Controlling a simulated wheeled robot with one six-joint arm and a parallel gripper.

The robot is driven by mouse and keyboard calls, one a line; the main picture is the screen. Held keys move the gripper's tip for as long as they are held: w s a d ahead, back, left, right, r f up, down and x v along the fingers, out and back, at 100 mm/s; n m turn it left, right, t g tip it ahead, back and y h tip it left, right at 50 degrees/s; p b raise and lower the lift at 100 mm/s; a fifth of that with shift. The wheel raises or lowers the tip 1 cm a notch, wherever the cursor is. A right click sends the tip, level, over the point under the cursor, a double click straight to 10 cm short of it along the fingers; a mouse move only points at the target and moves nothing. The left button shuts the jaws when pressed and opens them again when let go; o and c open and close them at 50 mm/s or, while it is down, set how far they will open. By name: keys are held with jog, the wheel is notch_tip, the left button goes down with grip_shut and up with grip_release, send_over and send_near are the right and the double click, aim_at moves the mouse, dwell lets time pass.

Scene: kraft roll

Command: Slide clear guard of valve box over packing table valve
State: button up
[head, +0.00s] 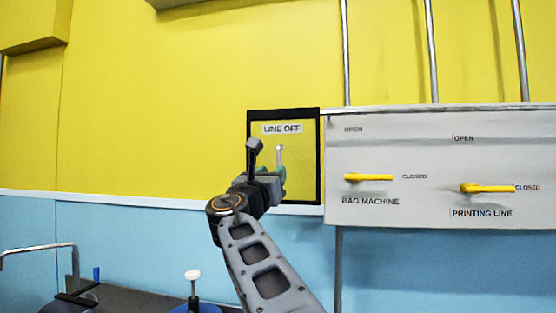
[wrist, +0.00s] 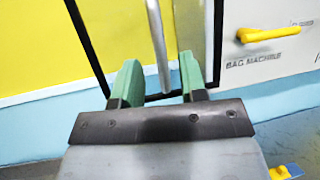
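The clear guard is a see-through pane in a black frame (head: 319,180), labelled "LINE OFF", at the left end of the white valve box (head: 430,128). Its pale upright handle (head: 280,154) also shows in the wrist view (wrist: 157,40). My gripper (head: 276,178) is in front of the guard's lower half. In the wrist view my gripper (wrist: 158,75) has its green fingers apart, one on each side of the handle, with gaps visible. Yellow valve levers lie level at "BAG MACHINE" (head: 369,178) and "PRINTING LINE" (head: 488,188). No packing table label shows.
Metal pipes (head: 433,50) run up the yellow wall from the box. A yellow housing (head: 33,25) juts out at upper left. At lower left are a dark bench top (head: 140,290), a bent metal pipe (head: 40,247) and a white knob (head: 192,274).

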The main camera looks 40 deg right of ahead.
aim_at(280, 155)
jog(key=shift+p+x, duration=0.85)
jog(key=shift+x, duration=1.65)
jog(key=shift+c, duration=0.5)
grip_shut()
